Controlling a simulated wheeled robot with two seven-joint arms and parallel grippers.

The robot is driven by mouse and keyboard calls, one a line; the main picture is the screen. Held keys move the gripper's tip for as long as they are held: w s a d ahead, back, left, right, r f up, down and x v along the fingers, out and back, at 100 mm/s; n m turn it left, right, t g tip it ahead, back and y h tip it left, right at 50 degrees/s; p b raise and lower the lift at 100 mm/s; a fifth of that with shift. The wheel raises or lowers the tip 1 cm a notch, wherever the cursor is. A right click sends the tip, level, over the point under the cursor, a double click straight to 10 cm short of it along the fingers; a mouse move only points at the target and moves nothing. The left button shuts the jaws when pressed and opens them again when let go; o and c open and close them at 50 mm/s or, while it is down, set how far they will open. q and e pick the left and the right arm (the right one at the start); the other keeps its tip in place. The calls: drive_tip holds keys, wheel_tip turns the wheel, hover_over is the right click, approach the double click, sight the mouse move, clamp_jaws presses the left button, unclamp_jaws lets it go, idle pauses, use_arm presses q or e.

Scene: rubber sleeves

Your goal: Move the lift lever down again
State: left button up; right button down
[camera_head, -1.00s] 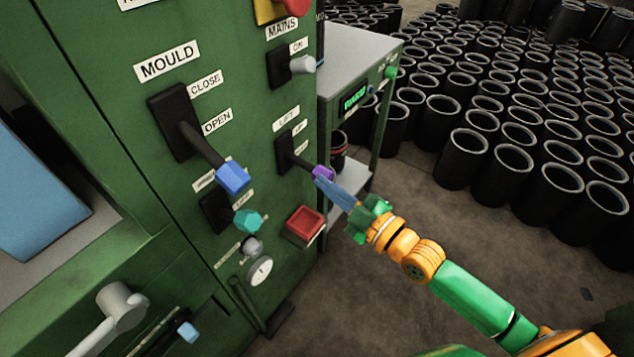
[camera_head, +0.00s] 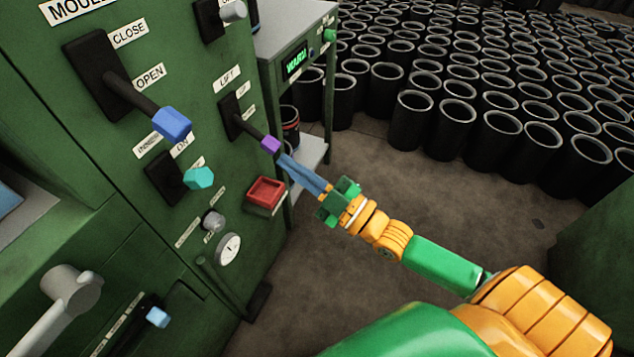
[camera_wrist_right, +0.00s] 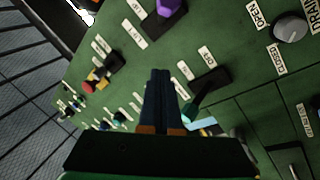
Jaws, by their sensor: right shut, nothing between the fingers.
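The lift lever (camera_head: 253,131) sticks out of a black plate on the green panel, below the LIFT label. Its purple knob (camera_head: 270,144) points out and down to the right in the head view. My right gripper (camera_head: 284,160) is shut and empty, its blue fingertips just below and right of the knob. In the right wrist view the purple knob (camera_wrist_right: 168,8) is at the top edge, with a gap between it and the shut fingers (camera_wrist_right: 160,75). I cannot tell from the head view whether they touch. My left gripper is not in view.
The mould lever with a blue knob (camera_head: 172,123), a teal-knobbed lever (camera_head: 199,178), a red button box (camera_head: 266,192) and a gauge (camera_head: 229,249) crowd the panel nearby. A grey-topped bench (camera_head: 292,30) and many black sleeves (camera_head: 415,120) stand behind. Floor right of the panel is clear.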

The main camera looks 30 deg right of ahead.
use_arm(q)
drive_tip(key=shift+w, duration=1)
use_arm(e)
drive_tip(key=s+d+f, duration=0.2)
drive_tip(key=s+d, duration=0.1)
drive_tip(key=s, duration=0.1)
drive_tip(key=shift+s+f, duration=0.15)
drive_tip(key=shift+f, duration=0.2)
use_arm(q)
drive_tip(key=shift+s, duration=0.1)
use_arm(e)
drive_tip(key=shift+d, duration=0.1)
